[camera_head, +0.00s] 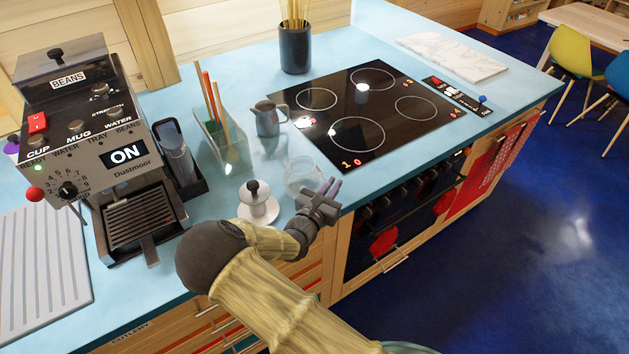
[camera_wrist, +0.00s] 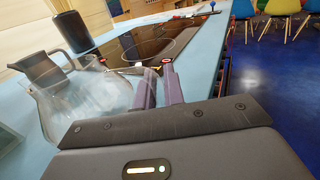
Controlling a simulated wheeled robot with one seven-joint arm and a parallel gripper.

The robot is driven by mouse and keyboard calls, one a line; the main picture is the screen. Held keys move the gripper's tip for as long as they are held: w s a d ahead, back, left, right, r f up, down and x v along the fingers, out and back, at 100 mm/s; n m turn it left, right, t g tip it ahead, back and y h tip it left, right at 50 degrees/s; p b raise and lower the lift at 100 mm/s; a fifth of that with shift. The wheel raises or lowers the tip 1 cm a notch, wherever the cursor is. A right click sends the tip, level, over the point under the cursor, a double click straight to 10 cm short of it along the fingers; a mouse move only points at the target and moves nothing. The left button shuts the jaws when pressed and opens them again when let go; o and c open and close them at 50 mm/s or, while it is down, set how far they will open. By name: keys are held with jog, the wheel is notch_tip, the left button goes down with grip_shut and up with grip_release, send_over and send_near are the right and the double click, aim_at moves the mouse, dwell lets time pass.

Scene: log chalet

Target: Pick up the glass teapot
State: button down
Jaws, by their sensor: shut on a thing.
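The glass teapot (camera_head: 302,178) is clear and hard to make out, near the front edge of the blue counter, left of the cooktop. In the wrist view the glass teapot (camera_wrist: 88,105) fills the left side, its body beside my fingers. My gripper (camera_head: 331,187) is at its right side in the head view. In the wrist view my gripper (camera_wrist: 160,88) has its purple fingers close together, shut on the teapot at its handle side. The handle itself is mostly hidden between the fingers. I cannot tell whether the teapot's base touches the counter.
A white-and-grey press-like item (camera_head: 258,203) stands just left of the teapot. A grey pitcher (camera_head: 267,119) and a glass utensil holder (camera_head: 222,145) are behind it. The black cooktop (camera_head: 350,112) lies to the right. A coffee machine (camera_head: 95,140) stands at left.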

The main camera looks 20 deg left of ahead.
jog(key=shift+r, duration=0.15)
notch_tip(320, 180, up, 10)
jog(key=b, duration=0.1)
dwell(0.3)
jog(key=shift+s, duration=0.1)
dwell(0.5)
